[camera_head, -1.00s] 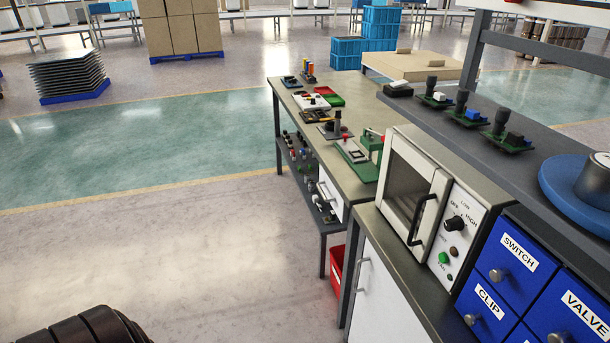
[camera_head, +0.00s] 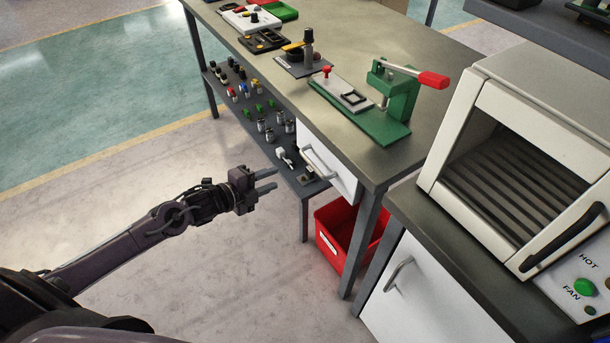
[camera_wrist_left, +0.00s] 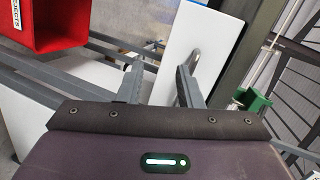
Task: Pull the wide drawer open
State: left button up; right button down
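The wide drawer is the white drawer (camera_head: 340,180) under the bench top, with a bar handle (camera_head: 318,162) across its front. It looks shut. My left gripper (camera_head: 268,180) reaches in from the left, its two fingers apart and empty, pointing at the drawer. A gap of floor and lower shelf shows between the fingertips and the handle. In the left wrist view, the open fingers (camera_wrist_left: 158,88) point toward a white panel (camera_wrist_left: 210,35) with a grey handle, which looks like the drawer front. The handle is not between the fingers. My right gripper is not in view.
A red bin (camera_head: 335,240) stands on the floor below the drawer, beside a bench leg. A lower shelf (camera_head: 240,125) with small parts lies left of the drawer. A white cabinet (camera_head: 425,300) stands at right below the oven (camera_head: 530,150). The floor at left is clear.

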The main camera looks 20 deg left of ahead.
pick_arm(q)
jog(key=d+r+m+h, duration=0.2)
jog(key=d+r+m, duration=0.2)
jog(key=r, duration=0.1)
jog(key=x, duration=0.7)
jog(key=shift+s+d+f+g+b, duration=0.2)
jog(key=shift+d+g+b, duration=0.1)
jog(key=shift+b, duration=0.15)
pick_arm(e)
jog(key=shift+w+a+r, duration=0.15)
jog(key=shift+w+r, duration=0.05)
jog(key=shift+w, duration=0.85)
pick_arm(q)
grip_shut()
